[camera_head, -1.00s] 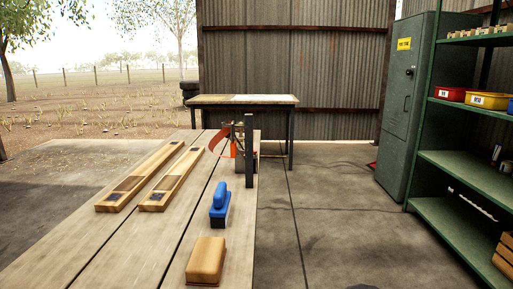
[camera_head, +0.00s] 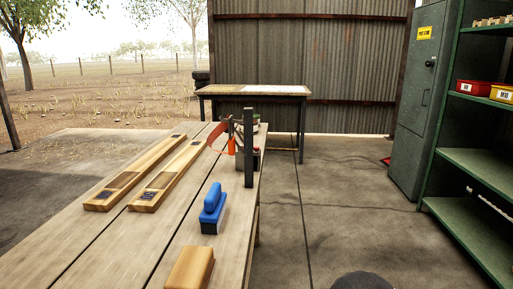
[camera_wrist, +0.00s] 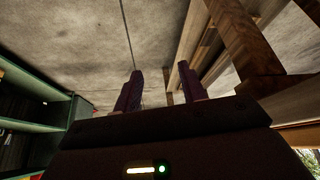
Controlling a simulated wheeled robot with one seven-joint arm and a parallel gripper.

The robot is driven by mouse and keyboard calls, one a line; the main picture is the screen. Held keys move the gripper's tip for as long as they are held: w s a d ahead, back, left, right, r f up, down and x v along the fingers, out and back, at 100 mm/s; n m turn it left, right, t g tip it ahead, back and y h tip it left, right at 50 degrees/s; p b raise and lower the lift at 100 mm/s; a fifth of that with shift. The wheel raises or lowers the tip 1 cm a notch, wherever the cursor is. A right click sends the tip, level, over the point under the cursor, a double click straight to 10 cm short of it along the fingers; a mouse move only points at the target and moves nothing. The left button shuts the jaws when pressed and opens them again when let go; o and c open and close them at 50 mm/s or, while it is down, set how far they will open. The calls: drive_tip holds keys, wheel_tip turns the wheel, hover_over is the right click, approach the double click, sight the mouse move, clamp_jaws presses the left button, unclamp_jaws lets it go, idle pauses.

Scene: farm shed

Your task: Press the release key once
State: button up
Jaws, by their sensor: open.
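No release key can be made out in either view. At the bench's right edge in the head view stands a dark upright post (camera_head: 249,148). Beside it is a small cluster with a red curved piece (camera_head: 217,137) and an orange-red part (camera_head: 231,146), too small to tell in detail. My gripper (camera_wrist: 159,88) shows in the wrist view with its two dark fingers apart and nothing between them. It points over bare concrete floor, beside the bench's wooden underframe, and touches nothing visible. It is not seen in the head view.
The long plank bench (camera_head: 115,240) holds a blue-handled brush (camera_head: 212,203), a wooden block (camera_head: 190,268) and two slotted wooden boards (camera_head: 165,182) (camera_head: 130,178). A second table (camera_head: 225,90) stands behind. A grey cabinet (camera_head: 413,120) and green shelves (camera_head: 480,165) line the right. Floor between is clear.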

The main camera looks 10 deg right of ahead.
clamp_jaws()
idle(1.4)
